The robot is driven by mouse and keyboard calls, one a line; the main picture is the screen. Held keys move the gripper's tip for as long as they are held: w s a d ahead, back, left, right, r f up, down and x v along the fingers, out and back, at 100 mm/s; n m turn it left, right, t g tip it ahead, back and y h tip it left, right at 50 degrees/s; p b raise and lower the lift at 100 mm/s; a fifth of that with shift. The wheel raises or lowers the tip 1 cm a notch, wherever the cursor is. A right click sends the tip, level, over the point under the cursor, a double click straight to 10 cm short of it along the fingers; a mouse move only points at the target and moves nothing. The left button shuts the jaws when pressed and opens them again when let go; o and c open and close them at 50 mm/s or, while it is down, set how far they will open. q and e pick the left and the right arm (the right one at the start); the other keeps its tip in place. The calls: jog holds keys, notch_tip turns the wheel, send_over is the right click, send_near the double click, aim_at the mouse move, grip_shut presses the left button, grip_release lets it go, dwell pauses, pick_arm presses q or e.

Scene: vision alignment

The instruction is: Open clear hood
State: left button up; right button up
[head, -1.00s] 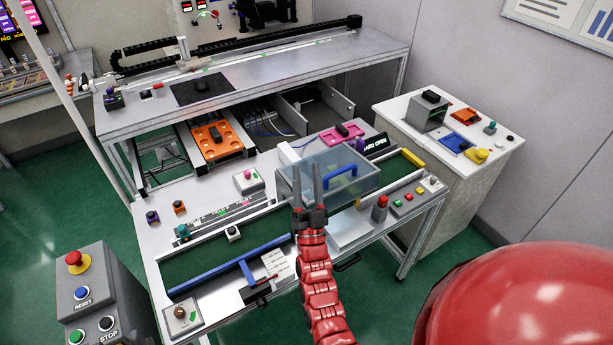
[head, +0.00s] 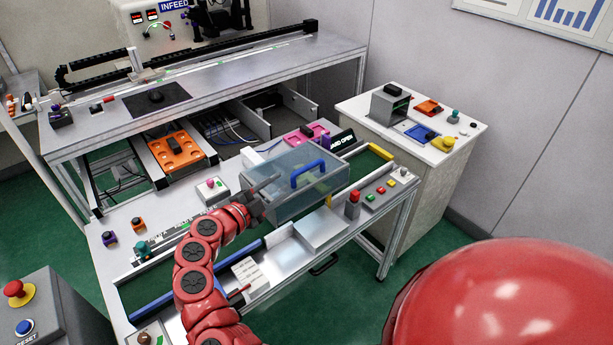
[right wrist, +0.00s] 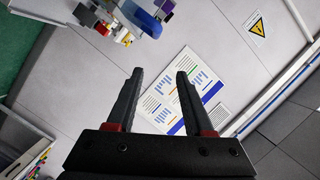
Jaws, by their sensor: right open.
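The clear hood (head: 284,203) is a see-through, bluish box sitting on the front bench. A blue handle (head: 308,172) is fixed on it and stands toward its right side. The hood appears to be down over the bench.
A dark sign (head: 343,140) reading "ARD OPEN" stands behind the hood. A red button post (head: 353,203) and small buttons are on the bench's right. A white side cabinet (head: 455,160) stands further right. The rear bench (head: 230,75) carries a rail.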

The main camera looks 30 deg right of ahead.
aim_at(303, 169)
jog(key=shift+n+y, duration=0.4)
jog(key=shift+y, duration=0.3)
jog(key=p+x, duration=0.1)
jog(key=x, duration=0.4)
jog(key=w+p+x, duration=0.1)
jog(key=x, duration=0.4)
jog(key=p+x, duration=0.2)
jog(key=x, duration=0.3)
jog(key=shift+w+a+f, duration=0.25)
jog(key=shift+a+f, duration=0.05)
jog(key=shift+f, duration=0.1)
jog(key=shift+w+d+f, duration=0.1)
jog(key=shift+d+f, duration=0.1)
jog(key=shift+d, duration=0.3)
grip_shut()
